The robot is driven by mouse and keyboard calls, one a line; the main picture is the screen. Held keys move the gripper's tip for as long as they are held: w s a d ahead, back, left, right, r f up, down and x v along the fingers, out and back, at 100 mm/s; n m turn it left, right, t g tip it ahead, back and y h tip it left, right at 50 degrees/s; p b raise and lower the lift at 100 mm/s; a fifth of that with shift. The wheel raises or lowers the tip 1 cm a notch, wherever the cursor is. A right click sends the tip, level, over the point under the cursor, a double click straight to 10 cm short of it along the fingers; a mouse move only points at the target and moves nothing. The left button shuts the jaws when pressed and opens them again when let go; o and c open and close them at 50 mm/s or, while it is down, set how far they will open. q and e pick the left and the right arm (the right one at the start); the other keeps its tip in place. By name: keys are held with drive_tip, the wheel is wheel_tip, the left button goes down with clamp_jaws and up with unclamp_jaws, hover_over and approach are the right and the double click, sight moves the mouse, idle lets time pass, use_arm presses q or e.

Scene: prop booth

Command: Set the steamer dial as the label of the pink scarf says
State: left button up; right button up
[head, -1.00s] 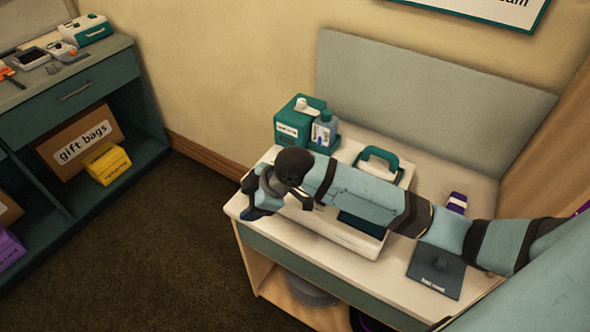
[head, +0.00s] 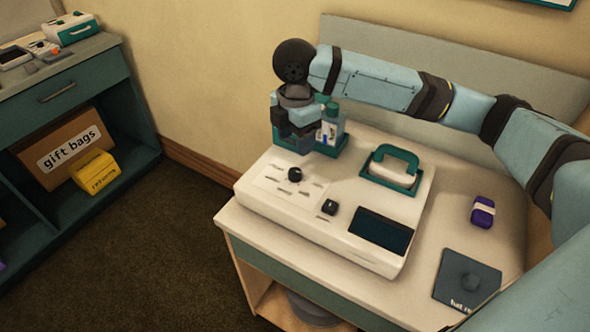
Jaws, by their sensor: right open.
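The steamer (head: 310,228) is a white box-shaped unit on the table. Its round black dial (head: 295,174) sits on the left part of its top, with small printed marks around it that are too small to read. My right gripper (head: 301,146) points down above and behind the dial, open and apart from it. A smaller black knob (head: 329,207) and a dark panel (head: 383,230) are also on the top. The pink scarf and its label do not show in this view. My left gripper is not in view.
A teal-handled iron-like piece (head: 396,160) sits at the unit's back right. A bottle (head: 331,125) stands behind my right gripper. A purple banded bundle (head: 483,212) and a dark pad (head: 467,279) lie on the table (head: 440,215). A shelf (head: 100,75) stands far left.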

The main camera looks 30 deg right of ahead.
sight(295, 171)
wheel_tip(295, 171, down, 8)
drive_tip(key=shift+f+b, duration=0.15)
drive_tip(key=shift+b, duration=0.45)
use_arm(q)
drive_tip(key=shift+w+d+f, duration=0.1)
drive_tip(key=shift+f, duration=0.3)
use_arm(e)
drive_tip(key=shift+f, duration=0.7)
drive_tip(key=shift+c, duration=0.4)
